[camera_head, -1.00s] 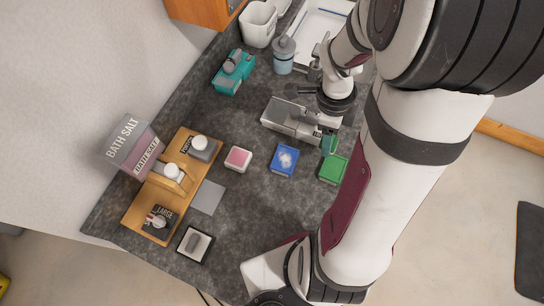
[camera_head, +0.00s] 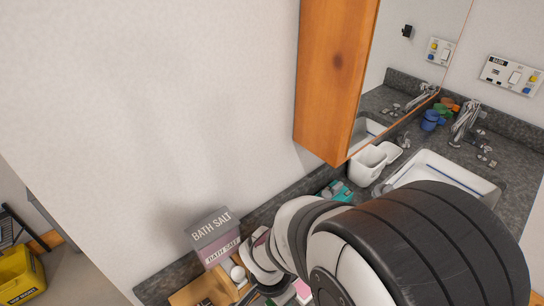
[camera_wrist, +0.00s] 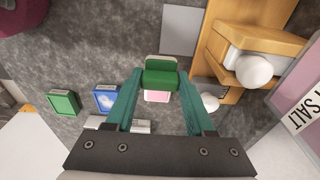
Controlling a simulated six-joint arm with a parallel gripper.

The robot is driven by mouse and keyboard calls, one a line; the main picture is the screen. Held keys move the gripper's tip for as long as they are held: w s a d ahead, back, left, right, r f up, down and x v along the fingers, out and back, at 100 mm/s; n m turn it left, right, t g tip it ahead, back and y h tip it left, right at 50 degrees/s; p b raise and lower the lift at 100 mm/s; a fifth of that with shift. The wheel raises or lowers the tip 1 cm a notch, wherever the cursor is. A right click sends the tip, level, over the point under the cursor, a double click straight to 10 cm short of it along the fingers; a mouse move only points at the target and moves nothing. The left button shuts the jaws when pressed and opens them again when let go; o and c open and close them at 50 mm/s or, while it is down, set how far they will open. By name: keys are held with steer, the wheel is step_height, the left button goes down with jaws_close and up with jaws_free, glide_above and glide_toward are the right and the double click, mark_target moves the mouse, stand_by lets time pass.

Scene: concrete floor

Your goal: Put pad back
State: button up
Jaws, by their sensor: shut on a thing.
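A green box (camera_wrist: 63,103) and a blue box (camera_wrist: 106,96) lie to the left on the counter. A flat grey square (camera_wrist: 180,29) lies beyond the pad. In the head view my arm hides the gripper and pad.
A wooden tray (camera_wrist: 211,60) with white-knobbed holders stands right of the pad, beside a bath salt box (camera_wrist: 303,108), also in the head view (camera_head: 213,237). A wooden cabinet (camera_head: 330,80) overhangs the counter. A sink (camera_head: 438,172) lies at the right.

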steer(key=a+f, duration=0.1)
steer(key=a, duration=0.1)
steer(key=a+f, duration=0.1)
steer(key=a, duration=0.1)
steer(key=shift+a+f, duration=0.1)
steer(key=shift+f, duration=2.2)
steer(key=shift+f, duration=0.2)
steer(key=o, duration=1)
